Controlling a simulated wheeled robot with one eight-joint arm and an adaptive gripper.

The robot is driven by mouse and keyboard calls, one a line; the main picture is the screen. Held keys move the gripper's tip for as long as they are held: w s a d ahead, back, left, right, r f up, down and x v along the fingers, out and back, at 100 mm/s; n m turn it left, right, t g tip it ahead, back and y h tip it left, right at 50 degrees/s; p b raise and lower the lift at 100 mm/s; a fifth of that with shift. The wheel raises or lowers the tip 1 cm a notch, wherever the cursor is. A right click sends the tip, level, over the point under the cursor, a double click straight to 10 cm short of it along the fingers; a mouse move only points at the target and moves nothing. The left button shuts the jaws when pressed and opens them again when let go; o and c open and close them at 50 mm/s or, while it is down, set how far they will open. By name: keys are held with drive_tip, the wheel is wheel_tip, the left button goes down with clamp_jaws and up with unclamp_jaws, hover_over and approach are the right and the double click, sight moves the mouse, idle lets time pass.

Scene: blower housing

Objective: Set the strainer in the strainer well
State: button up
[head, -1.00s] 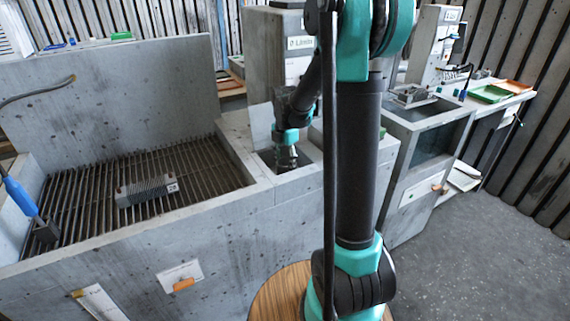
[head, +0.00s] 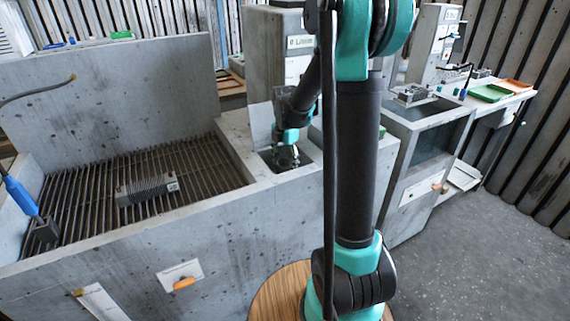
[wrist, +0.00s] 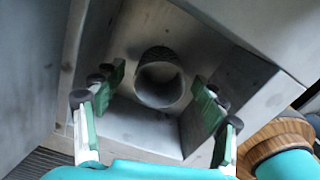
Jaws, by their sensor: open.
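The strainer (wrist: 160,80) is a dark grey, round, open-topped cup. In the wrist view it stands inside a square grey well (wrist: 135,125), close to the wall at the top of the picture. I cannot tell whether it is fully seated. My gripper (wrist: 160,88) is open, with its green-padded fingers spread on either side of the strainer and apart from it. In the head view my gripper (head: 286,157) is at the mouth of the well (head: 312,158), just right of the grated basin. The strainer cannot be made out there.
The grated basin (head: 90,188) at left holds a finned grey block (head: 147,189). A raised lid plate (head: 262,124) stands behind the well. A grey cabinet (head: 420,170) and a bench with green (head: 489,93) and orange trays are at right. The floor at right is clear.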

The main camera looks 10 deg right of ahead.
wheel_tip(320, 180, up, 12)
idle(0.5)
drive_tip(key=shift+f, duration=0.1)
